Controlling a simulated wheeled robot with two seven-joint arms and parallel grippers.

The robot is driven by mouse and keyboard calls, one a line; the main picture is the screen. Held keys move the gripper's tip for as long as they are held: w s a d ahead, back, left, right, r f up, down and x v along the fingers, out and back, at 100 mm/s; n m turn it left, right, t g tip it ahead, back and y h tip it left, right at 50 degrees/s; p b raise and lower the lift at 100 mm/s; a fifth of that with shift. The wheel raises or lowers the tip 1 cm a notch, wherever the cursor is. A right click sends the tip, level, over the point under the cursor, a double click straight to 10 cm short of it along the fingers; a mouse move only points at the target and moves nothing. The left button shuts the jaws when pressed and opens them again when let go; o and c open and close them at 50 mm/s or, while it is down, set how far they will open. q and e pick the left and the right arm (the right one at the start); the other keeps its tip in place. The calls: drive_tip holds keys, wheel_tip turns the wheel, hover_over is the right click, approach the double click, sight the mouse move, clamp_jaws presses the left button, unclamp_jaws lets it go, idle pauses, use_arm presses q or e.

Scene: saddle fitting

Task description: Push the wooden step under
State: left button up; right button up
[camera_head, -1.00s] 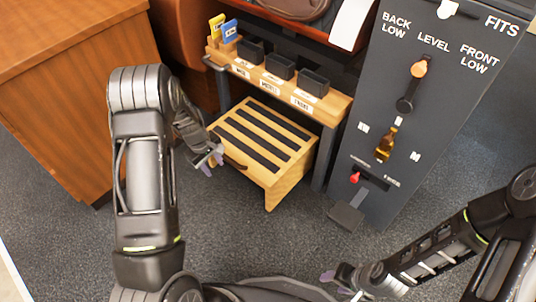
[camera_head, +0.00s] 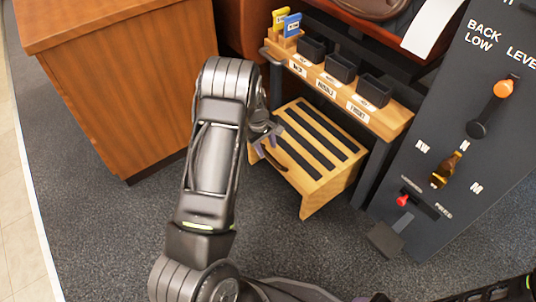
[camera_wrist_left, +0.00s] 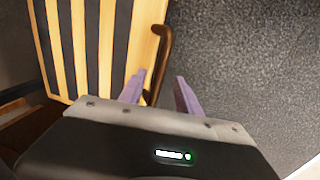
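The wooden step (camera_head: 300,178) stands on the carpet, partly beneath a narrow wooden shelf, with dark strips across its top and a curved brown handle on its front. In the left wrist view the step (camera_wrist_left: 88,45) fills the upper left, and its handle (camera_wrist_left: 157,58) runs down towards my fingers. My left gripper (camera_head: 266,146) is at the step's front left, close to the handle. In the left wrist view its purple fingers (camera_wrist_left: 159,92) are apart with nothing clearly held between them; the handle's lower end is near the left finger. My right gripper is not clearly visible.
The narrow shelf (camera_head: 388,118) above the step carries black bins and yellow and blue tags. A grey panel (camera_head: 450,130) with levers stands right, with a pedal (camera_head: 385,239) at its foot. A wooden cabinet (camera_head: 120,85) stands left. Carpet in front is free.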

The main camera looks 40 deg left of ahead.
sight(268, 154)
use_arm(q)
drive_tip(key=shift+w+d+f+b, duration=0.1)
drive_tip(key=shift+w+f+b, duration=0.15)
drive_tip(key=shift+f, duration=0.7)
drive_tip(key=shift+w+f+b, duration=0.1)
drive_tip(key=shift+f+b, duration=0.15)
drive_tip(key=shift+f, duration=0.7)
clamp_jaws()
